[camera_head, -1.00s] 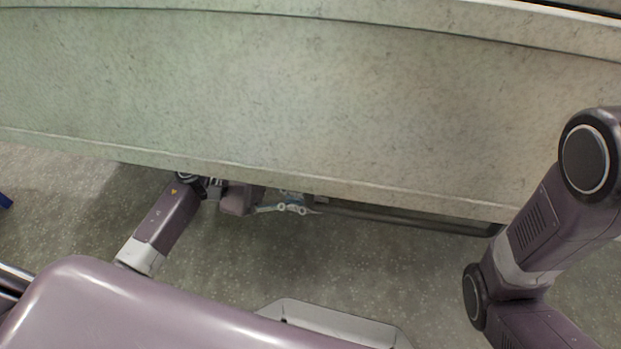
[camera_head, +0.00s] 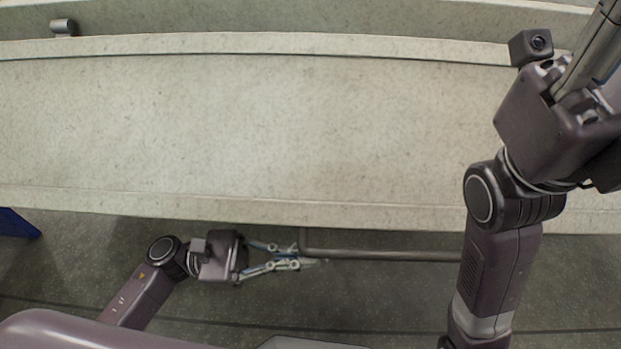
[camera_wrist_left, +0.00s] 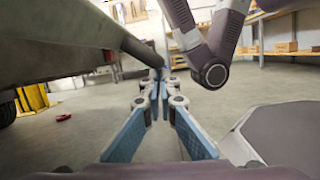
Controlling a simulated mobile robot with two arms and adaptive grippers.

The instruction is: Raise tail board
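The tail board (camera_head: 250,130) is a broad pale speckled panel across the head view, its lower lip running above the dark floor. A grey bar (camera_head: 390,255) runs along beneath the lip. My left gripper (camera_head: 315,261) is below the lip at the bar's left end, pointing right. In the left wrist view its fingertips (camera_wrist_left: 160,88) are nearly together, with nothing clearly between them; contact with the bar is unclear. The tail board's dark side (camera_wrist_left: 45,55) fills the upper left there. My right gripper (camera_head: 597,60) is at the upper right, its fingertips cut off.
A blue object (camera_head: 18,224) stands on the floor at the far left. A small metal fitting (camera_head: 63,27) sits above the board. In the wrist view, shelves (camera_wrist_left: 285,45) stand at the back, a red item (camera_wrist_left: 63,117) lies on the floor, and open floor lies between.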

